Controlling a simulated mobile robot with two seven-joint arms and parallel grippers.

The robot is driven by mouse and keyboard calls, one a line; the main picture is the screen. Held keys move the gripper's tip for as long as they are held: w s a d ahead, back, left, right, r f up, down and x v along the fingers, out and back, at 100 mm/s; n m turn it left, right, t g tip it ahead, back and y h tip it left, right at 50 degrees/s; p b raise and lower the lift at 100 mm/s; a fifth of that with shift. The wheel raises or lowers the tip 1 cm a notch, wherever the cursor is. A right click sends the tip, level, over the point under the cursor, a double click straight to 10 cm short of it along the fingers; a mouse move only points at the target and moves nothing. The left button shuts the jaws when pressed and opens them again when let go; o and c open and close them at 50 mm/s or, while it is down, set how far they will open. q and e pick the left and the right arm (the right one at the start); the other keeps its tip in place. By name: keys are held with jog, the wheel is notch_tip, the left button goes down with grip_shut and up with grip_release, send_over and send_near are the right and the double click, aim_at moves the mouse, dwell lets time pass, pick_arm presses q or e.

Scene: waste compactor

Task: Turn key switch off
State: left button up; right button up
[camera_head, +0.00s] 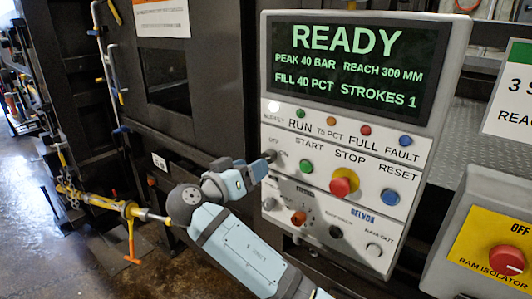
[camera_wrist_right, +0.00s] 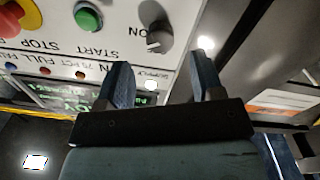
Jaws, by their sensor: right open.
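The key switch is a round grey knob (camera_wrist_right: 157,36) on the white control panel. In the right wrist view it sits ahead of the fingers, with the label ON beside it and a small pale mark on its rim. In the head view the key switch (camera_head: 270,156) shows small at the panel's left edge, below the OFF and ON lettering. My right gripper (camera_head: 262,167) is at the panel's left edge, close to the knob. In the right wrist view its two fingers (camera_wrist_right: 162,68) are apart with nothing between them; contact with the knob is not visible. My left gripper is out of view.
The panel screen (camera_head: 345,68) reads READY. A green START button (camera_head: 306,166), a red STOP button (camera_head: 341,184) and a blue RESET button (camera_head: 390,197) are right of the switch. A red isolator knob (camera_head: 507,260) on a yellow plate is at lower right.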

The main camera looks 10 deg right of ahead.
aim_at(270, 156)
jog(key=p+x, duration=0.1)
jog(key=x, duration=0.5)
jog(key=shift+p, duration=0.3)
jog(key=shift+a, duration=0.1)
jog(key=c, duration=0.9)
jog(key=shift+f, duration=0.1)
jog(key=shift+n, duration=0.4)
jog(key=n, duration=0.5)
jog(key=shift+b, duration=0.35)
jog(key=n, duration=0.6)
jog(key=shift+n, duration=0.3)
